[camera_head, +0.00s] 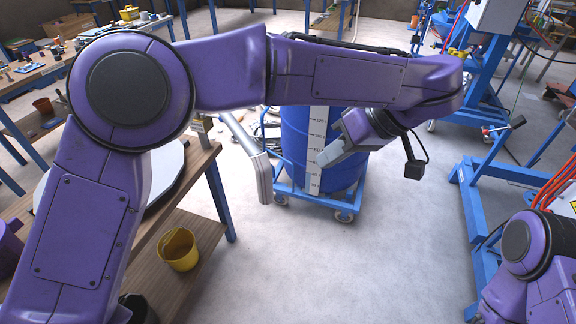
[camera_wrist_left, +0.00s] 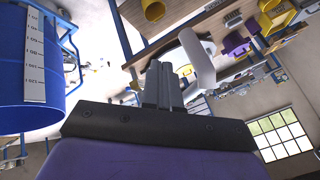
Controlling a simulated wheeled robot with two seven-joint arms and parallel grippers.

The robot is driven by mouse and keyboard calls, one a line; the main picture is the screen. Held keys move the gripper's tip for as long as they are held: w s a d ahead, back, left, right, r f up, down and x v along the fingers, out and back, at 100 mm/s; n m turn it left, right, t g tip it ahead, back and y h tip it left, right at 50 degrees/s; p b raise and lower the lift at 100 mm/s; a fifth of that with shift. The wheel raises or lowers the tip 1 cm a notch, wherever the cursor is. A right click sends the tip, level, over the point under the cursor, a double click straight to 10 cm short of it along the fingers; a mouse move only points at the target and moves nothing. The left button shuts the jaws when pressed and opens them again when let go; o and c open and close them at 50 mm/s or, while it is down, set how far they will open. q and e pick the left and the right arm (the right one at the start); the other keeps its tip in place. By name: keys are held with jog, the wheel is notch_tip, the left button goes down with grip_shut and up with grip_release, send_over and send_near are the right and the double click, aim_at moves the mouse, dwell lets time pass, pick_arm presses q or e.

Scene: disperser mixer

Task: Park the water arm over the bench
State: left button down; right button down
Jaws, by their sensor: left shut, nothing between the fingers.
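The water arm, a pale metal tube with a thick downturned end (camera_head: 264,178), reaches out beyond the right edge of the wooden bench (camera_head: 200,165) in the head view. Its end hangs beside the left side of the blue drum (camera_head: 295,150). In the left wrist view a pale rounded tube, apparently the water arm (camera_wrist_left: 198,62), shows just beyond the fingers. My left gripper (camera_head: 325,158) is shut and empty, in front of the drum and to the right of the tube, apart from it. It also shows in the wrist view (camera_wrist_left: 158,75). My right gripper is out of view.
The drum stands on a blue wheeled dolly (camera_head: 310,202) with a white scale on its front. A yellow bucket (camera_head: 179,250) sits on the bench's lower shelf. A blue machine frame (camera_head: 475,200) stands at right. The floor between is clear.

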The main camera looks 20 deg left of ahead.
pick_arm(q)
jog(key=s+a+f+p, duration=0.1)
jog(key=s+a+f, duration=0.1)
jog(key=a+f, duration=0.4)
jog(key=shift+s+a, duration=0.2)
jog(key=shift+a, duration=0.7)
jog(key=shift+f, duration=0.1)
